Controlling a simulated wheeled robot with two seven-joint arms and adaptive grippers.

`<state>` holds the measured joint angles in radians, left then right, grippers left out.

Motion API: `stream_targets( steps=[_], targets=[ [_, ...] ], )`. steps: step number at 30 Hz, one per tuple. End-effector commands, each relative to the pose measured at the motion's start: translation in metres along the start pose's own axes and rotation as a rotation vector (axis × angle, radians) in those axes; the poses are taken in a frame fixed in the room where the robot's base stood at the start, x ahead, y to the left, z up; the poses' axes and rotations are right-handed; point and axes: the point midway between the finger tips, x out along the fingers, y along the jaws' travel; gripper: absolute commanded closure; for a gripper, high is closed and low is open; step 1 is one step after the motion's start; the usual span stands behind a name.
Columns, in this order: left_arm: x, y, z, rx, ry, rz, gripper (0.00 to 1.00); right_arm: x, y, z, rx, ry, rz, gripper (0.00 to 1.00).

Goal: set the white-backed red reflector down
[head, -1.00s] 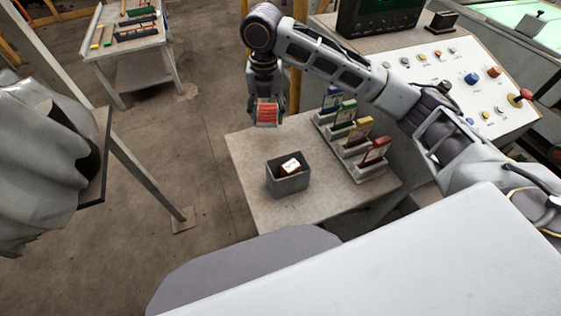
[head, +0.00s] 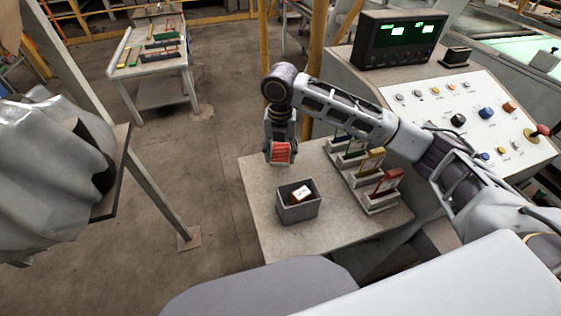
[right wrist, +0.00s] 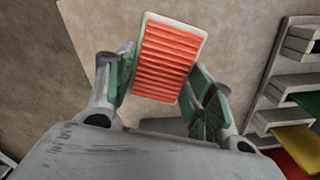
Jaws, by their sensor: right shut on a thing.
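The red reflector (head: 280,153) has a ribbed red face with a pale rim. It is in my right gripper (head: 280,149), above the far left part of the grey table (head: 262,190). In the right wrist view the reflector (right wrist: 166,60) sits tilted between the two green-padded fingers of my right gripper (right wrist: 165,85), which are shut on it. Its white back is hidden. Whether its lower edge touches the table cannot be told. My left gripper is not in view.
A grey hollow box (head: 298,210) with a small white-and-brown item (head: 301,195) inside stands near the reflector. A rack (head: 380,206) with several coloured upright pieces stands to the right. A control console (head: 470,120) lies behind it. The table's left part is bare.

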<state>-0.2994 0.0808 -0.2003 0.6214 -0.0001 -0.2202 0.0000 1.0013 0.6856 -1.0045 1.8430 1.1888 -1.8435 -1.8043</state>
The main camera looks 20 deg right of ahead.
Motion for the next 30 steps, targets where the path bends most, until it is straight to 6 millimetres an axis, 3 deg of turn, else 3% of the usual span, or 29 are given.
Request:
stream_targets(
  steps=[12,26,27,30],
  targets=[
    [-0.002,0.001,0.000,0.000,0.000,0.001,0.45,0.043,-0.001,0.000,0.001,0.001,-0.003,0.71],
    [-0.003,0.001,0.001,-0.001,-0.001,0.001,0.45,0.047,-0.001,0.000,0.000,0.000,-0.002,0.71],
    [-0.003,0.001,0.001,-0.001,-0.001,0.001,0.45,0.048,-0.001,0.000,0.000,0.000,-0.002,0.46],
    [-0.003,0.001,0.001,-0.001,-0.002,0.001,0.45,0.048,0.000,0.000,0.000,0.000,-0.002,0.33]
  ],
)
